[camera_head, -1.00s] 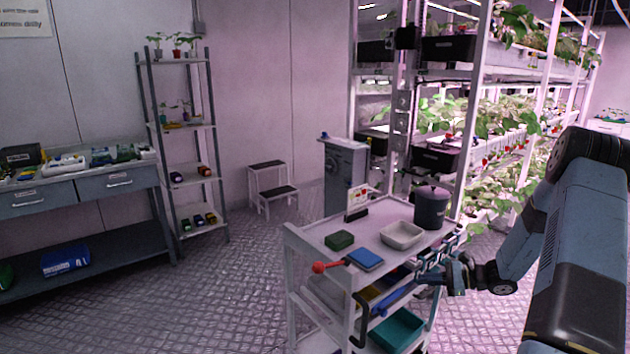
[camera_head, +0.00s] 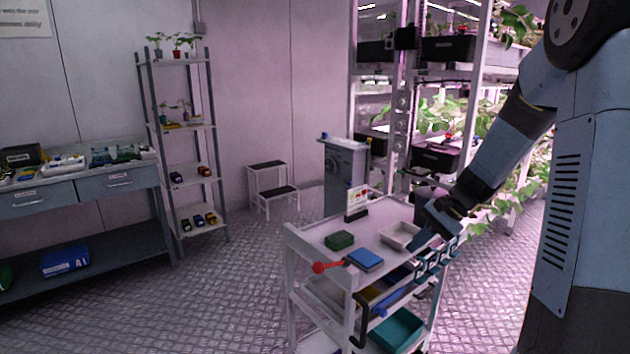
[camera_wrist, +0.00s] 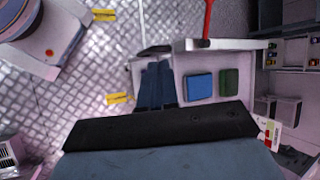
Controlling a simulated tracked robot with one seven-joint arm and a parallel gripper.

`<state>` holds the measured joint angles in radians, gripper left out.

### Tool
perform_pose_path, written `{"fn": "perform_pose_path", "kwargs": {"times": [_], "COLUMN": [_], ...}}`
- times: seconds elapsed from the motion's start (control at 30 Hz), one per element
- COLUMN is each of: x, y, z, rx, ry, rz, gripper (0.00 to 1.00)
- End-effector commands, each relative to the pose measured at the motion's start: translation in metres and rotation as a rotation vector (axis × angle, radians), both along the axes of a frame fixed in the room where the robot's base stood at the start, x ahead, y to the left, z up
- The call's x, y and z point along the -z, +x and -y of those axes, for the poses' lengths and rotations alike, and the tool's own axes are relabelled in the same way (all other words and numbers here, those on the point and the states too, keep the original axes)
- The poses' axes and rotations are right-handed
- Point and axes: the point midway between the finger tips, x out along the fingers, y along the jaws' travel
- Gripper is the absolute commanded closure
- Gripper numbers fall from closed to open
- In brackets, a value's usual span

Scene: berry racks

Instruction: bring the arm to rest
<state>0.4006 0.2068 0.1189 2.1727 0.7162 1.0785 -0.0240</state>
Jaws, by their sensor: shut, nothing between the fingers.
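My arm reaches in from the right in the head view, its upper link upright and its forearm slanting down and left. My gripper (camera_head: 418,246) hangs at the right part of the trolley (camera_head: 315,245), in front of the white tray (camera_head: 392,240). In the wrist view my gripper (camera_wrist: 157,82) has its two fingers side by side, shut and empty, with the trolley top below. The blue box (camera_head: 365,259) and green box (camera_head: 340,240) lie on the trolley top, left of the gripper. Whether the fingers touch the trolley or tray cannot be told.
A dark canister (camera_head: 424,194) is mostly hidden behind my forearm. A small sign (camera_head: 357,200) stands at the trolley's back edge. Planted racks (camera_head: 440,110) rise behind my arm. A grey cabinet (camera_head: 345,175) and step stool (camera_head: 270,185) stand behind; the floor at left is clear.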

Motion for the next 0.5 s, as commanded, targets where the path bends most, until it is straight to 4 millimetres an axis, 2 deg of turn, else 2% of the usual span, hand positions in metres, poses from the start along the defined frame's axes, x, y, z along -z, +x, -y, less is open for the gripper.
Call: {"fn": "perform_pose_path", "kwargs": {"times": [0.1,0.5], "x": [-0.022,-0.079], "y": [-0.020,-0.090], "z": [-0.009,-0.024], "rx": [-0.060,-0.243], "ry": [-0.079,-0.329], "rz": [0.052,0.226], "gripper": [1.00,1.00]}}
